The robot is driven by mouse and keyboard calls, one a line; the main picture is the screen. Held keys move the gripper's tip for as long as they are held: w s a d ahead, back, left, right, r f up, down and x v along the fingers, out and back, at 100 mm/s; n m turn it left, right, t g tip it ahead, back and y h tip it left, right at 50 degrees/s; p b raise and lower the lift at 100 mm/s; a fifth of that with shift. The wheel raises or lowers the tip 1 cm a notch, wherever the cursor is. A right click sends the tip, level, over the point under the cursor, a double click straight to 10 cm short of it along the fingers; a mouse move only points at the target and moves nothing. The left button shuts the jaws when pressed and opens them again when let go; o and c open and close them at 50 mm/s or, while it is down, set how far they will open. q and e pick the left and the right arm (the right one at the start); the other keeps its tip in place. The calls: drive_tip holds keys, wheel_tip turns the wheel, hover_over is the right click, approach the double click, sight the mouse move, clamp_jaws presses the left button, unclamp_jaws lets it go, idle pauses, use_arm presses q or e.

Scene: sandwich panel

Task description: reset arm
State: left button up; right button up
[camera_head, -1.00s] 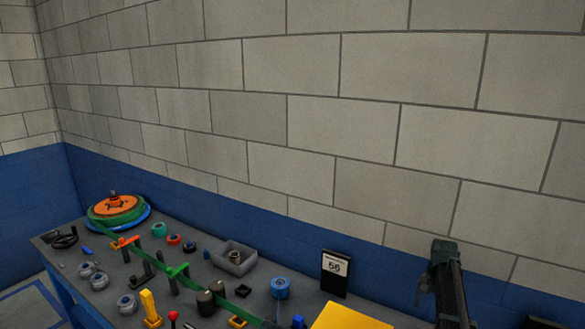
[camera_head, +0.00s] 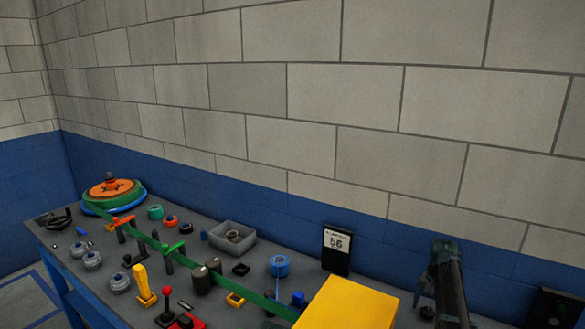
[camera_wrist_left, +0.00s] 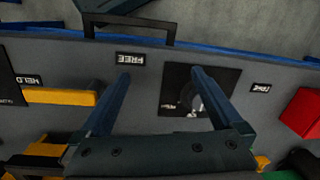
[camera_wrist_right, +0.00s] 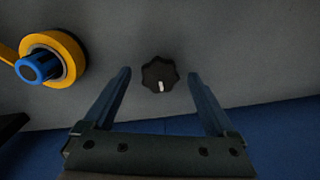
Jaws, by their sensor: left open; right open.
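My right gripper (camera_head: 445,246) is raised at the lower right of the head view. In the right wrist view my right gripper (camera_wrist_right: 160,75) is open and empty, with a dark knob (camera_wrist_right: 160,72) with a white mark showing between its fingers. My left gripper (camera_wrist_left: 160,72) shows only in the left wrist view. It is open, with a dark square plate (camera_wrist_left: 208,88) and a "FREE" label (camera_wrist_left: 130,59) beyond its fingers. I cannot tell how far the fingers are from the panel.
A cluttered grey bench (camera_head: 120,297) runs along the wall. The wall above is clear.

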drive_tip(key=n, duration=0.6)
drive_tip(key=shift+n, duration=0.3)
